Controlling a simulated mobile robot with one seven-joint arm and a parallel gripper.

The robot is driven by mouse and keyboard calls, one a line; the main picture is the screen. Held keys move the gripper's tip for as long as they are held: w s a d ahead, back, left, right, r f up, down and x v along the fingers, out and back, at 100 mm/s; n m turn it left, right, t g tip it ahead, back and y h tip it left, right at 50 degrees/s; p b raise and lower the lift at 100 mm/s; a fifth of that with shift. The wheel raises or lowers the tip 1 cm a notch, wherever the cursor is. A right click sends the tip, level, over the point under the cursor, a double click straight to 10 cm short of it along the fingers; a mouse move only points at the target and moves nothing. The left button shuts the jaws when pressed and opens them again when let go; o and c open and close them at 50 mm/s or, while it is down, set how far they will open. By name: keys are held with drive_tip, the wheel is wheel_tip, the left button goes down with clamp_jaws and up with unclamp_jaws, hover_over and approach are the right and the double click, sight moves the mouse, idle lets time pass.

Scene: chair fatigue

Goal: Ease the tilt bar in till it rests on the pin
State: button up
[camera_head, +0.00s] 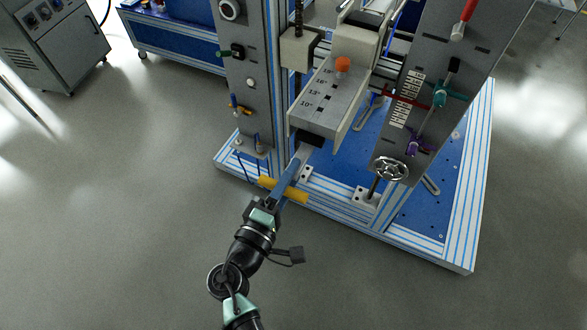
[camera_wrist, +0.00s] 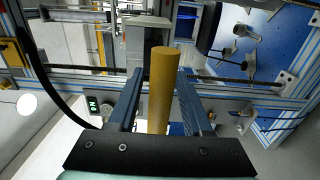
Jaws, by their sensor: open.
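A yellow cylindrical handle (camera_head: 292,192), which looks like the grip of the tilt bar, lies crosswise in front of the test frame. In the wrist view the handle (camera_wrist: 162,85) stands between my two blue fingers. My gripper (camera_head: 290,174) is open around it; a gap shows on the left, and contact on the right cannot be told. A grey sloping block (camera_head: 325,100) with degree marks rises behind it, an orange knob (camera_head: 343,64) on top. The bar's inner end and its pin cannot be made out.
Grey upright panels with levers stand left (camera_head: 246,90) and right (camera_head: 450,75). A handwheel (camera_head: 391,169) sits to the right of the handle. The blue-and-silver base rail (camera_head: 400,240) runs below. Open floor lies in front and to the left.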

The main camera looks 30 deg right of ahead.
drive_tip(key=shift+w+d, duration=0.35)
drive_tip(key=shift+d, duration=0.1)
clamp_jaws()
idle(1.2)
